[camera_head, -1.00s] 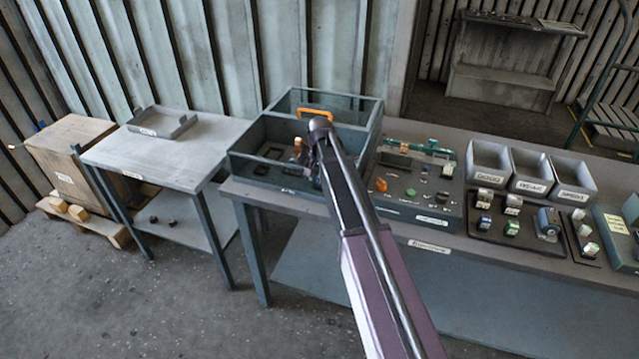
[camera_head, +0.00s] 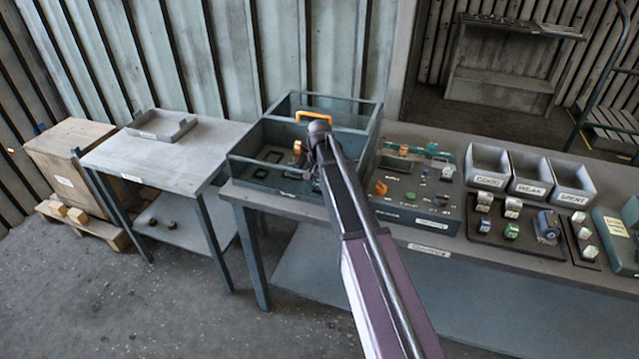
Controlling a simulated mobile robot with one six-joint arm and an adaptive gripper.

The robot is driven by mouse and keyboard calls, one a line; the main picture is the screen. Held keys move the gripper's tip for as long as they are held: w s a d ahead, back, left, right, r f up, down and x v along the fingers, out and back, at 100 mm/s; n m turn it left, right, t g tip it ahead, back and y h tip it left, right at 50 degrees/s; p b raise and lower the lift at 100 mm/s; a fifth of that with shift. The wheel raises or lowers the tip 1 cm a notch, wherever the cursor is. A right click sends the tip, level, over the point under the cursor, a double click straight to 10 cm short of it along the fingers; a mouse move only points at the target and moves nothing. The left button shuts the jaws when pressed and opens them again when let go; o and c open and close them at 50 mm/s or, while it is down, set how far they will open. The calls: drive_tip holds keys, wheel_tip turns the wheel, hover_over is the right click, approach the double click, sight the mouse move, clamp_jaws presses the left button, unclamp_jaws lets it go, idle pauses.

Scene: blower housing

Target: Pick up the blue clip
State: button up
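I cannot make out a blue clip for certain; the small parts are too small to tell apart. The clear-walled box (camera_head: 250,172) stands at the left end of the long bench, with small orange and dark parts inside. My arm reaches over this box, and my gripper (camera_head: 316,182) is down at its right part, mostly hidden behind my own arm. Its fingers and anything between them cannot be seen. A grey panel (camera_head: 408,213) right of the box carries several small parts, including orange and green ones.
An orange handle (camera_head: 314,113) rises behind my arm. Three grey bins (camera_head: 540,185), labelled GOOD, WEAK and SPENT, stand to the right, behind small cylinders and a blue device (camera_head: 547,224). A side table (camera_head: 165,158) with a shallow tray (camera_head: 162,133) is at left.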

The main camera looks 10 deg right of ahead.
drive_tip(key=shift+r, duration=0.25)
wheel_tip(320, 180, up, 10)
drive_tip(key=p, duration=1)
drive_tip(key=shift+f, duration=0.2)
wheel_tip(320, 180, up, 6)
drive_tip(key=p, duration=0.5)
drive_tip(key=shift+f+p, duration=0.1)
drive_tip(key=shift+p, duration=0.3)
drive_tip(key=shift+d, duration=0.15)
idle(0.6)
